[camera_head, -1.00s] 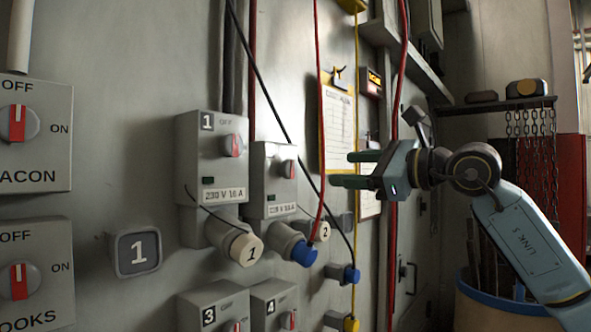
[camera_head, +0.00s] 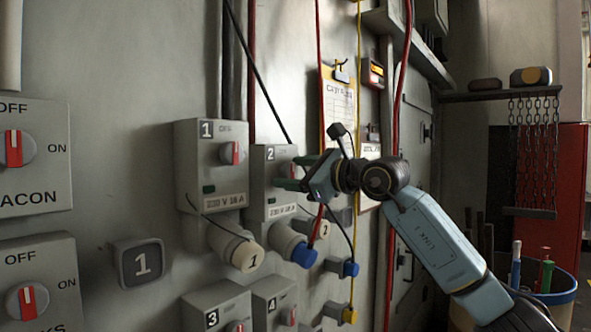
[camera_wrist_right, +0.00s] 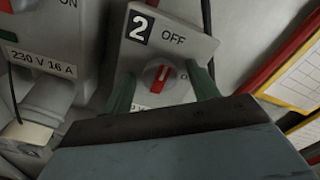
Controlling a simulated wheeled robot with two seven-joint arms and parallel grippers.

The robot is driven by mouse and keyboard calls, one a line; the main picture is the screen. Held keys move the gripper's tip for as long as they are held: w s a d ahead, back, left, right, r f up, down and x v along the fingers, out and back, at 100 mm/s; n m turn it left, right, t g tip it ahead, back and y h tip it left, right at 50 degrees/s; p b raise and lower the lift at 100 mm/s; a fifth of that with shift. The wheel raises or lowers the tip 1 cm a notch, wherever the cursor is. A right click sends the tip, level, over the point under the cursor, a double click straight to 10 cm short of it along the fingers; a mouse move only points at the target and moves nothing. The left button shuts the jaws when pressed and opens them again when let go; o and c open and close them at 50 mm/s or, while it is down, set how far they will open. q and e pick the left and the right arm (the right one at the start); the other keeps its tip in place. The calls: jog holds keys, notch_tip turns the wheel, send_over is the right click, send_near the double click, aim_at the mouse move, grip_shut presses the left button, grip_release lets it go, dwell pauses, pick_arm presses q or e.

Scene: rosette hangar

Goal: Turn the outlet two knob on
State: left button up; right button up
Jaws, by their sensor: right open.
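The outlet two box (camera_head: 258,208) is a grey wall unit marked 2, in the middle of the head view. Its knob shows in the right wrist view (camera_wrist_right: 158,74) as a grey dial with a red bar, close to upright, below the word OFF. My right gripper (camera_head: 297,172) is open at the front of this box. In the wrist view its two green fingers (camera_wrist_right: 161,88) stand on either side of the knob; I cannot tell whether they touch it. In the head view the fingers largely hide the knob. My left gripper is not in view.
The outlet one box (camera_head: 203,170) stands close on the left with its own knob. Blue plugs (camera_head: 304,256) and hanging red, black and yellow cables lie below and right. Boxes 3 (camera_head: 216,310) and 4 (camera_head: 274,300) sit beneath. A clipboard (camera_head: 338,100) hangs behind my gripper.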

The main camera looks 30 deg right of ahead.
jog(key=c, duration=1)
jog(key=shift+m, duration=0.3)
jog(key=m+b, duration=0.1)
jog(key=m, duration=0.2)
jog(key=shift+m+b, duration=0.3)
jog(key=m+b, duration=0.1)
jog(key=m, duration=0.8)
jog(key=shift+b, duration=0.4)
jog(key=m, duration=0.4)
jog(key=shift+m, duration=0.3)
